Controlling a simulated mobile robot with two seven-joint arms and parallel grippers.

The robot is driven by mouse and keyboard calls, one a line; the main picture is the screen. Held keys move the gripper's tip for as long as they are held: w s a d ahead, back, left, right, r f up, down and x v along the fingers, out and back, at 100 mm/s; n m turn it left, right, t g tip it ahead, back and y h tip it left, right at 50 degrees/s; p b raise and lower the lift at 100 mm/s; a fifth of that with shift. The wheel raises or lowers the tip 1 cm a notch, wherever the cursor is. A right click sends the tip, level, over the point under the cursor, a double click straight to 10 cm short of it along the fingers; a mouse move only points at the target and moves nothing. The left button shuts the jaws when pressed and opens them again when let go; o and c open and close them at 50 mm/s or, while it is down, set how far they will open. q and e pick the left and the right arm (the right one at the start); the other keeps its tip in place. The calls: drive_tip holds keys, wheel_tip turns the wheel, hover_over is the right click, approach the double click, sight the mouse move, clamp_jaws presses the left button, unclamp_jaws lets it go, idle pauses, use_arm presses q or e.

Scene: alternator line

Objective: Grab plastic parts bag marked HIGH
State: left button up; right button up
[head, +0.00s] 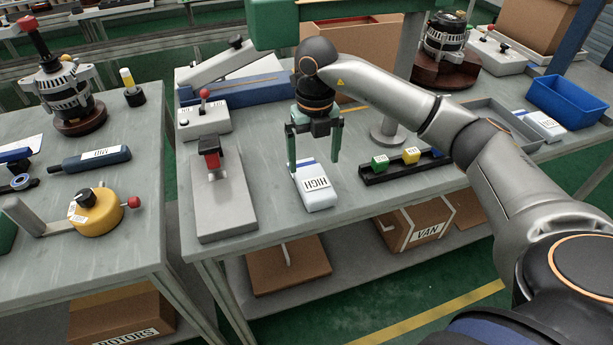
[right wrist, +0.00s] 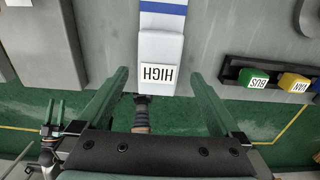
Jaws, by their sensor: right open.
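The parts bag marked HIGH (head: 315,188) is a white, block-like packet with a blue band. It lies on the grey workbench near its front edge, label up. In the right wrist view the bag (right wrist: 160,50) lies ahead of and between the spread fingers, its label upside down. My right gripper (head: 314,168) is open, with its green fingers pointing down around the far part of the bag. I cannot tell whether the fingers touch it.
Left of the bag stands a grey fixture with a red-topped clamp (head: 222,195). Right of it is a black rail with green and yellow blocks (head: 405,165). A blue bin (head: 567,101) and another white packet (head: 540,124) sit farther right. A VAN box (head: 415,222) is below.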

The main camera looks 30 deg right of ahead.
sight(313, 179)
wheel_tip(313, 179, down, 7)
drive_tip(key=shift+s+a+r+p, duration=0.1)
drive_tip(key=shift+s+p, duration=0.05)
drive_tip(key=shift+p, duration=0.3)
drive_tip(key=c, duration=1.2)
use_arm(q)
drive_tip(key=shift+s+r, duration=0.25)
drive_tip(key=shift+s, duration=0.2)
use_arm(e)
drive_tip(key=shift+c, duration=0.2)
drive_tip(key=shift+r, duration=0.1)
